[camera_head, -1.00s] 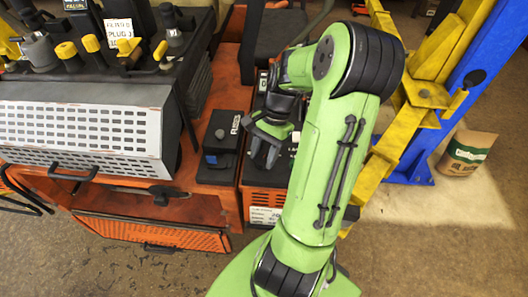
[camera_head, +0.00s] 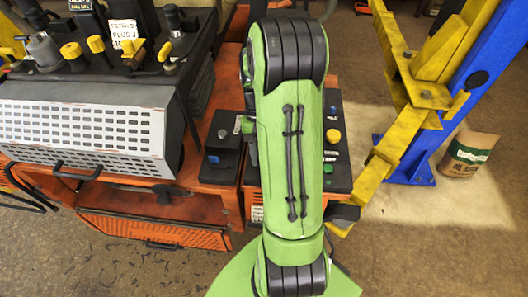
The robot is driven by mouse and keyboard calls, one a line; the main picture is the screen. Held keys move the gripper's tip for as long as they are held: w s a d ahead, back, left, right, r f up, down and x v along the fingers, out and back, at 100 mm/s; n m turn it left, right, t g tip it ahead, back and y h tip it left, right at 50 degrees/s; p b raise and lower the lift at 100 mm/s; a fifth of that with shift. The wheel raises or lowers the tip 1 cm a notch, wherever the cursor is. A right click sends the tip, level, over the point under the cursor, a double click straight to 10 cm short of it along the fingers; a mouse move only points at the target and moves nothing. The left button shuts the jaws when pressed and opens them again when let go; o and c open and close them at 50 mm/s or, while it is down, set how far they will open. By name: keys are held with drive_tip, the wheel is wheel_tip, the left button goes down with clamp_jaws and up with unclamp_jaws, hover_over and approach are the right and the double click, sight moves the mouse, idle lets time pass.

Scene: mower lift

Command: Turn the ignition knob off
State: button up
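A dark control panel (camera_head: 338,178) on the orange machine shows to the right of my arm. It carries a round yellow knob (camera_head: 333,136), a small blue control (camera_head: 333,110) and a small green control above the panel's lower part. I cannot tell which control is the ignition knob. My green arm covers the panel's left and middle part. My gripper is hidden behind the arm, so its fingers and whether they touch anything do not show.
A black box (camera_head: 222,135) stands just left of my arm on the orange machine. A perforated grey cover (camera_head: 90,130) and several yellow-capped levers lie farther left. A yellow-and-blue lift post (camera_head: 425,95) stands close on the right, with a paper bag (camera_head: 467,153) beyond it.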

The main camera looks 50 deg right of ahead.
drive_tip(key=shift+n+h, duration=0.3)
drive_tip(key=shift+n, duration=0.3)
drive_tip(key=o, duration=1)
drive_tip(key=shift+w, duration=0.1)
drive_tip(key=shift+o, duration=0.2)
drive_tip(key=shift+r, duration=0.1)
drive_tip(key=p+v, duration=0.2)
drive_tip(key=v, duration=1.3)
drive_tip(key=shift+w+r, duration=0.15)
drive_tip(key=shift+r, duration=0.1)
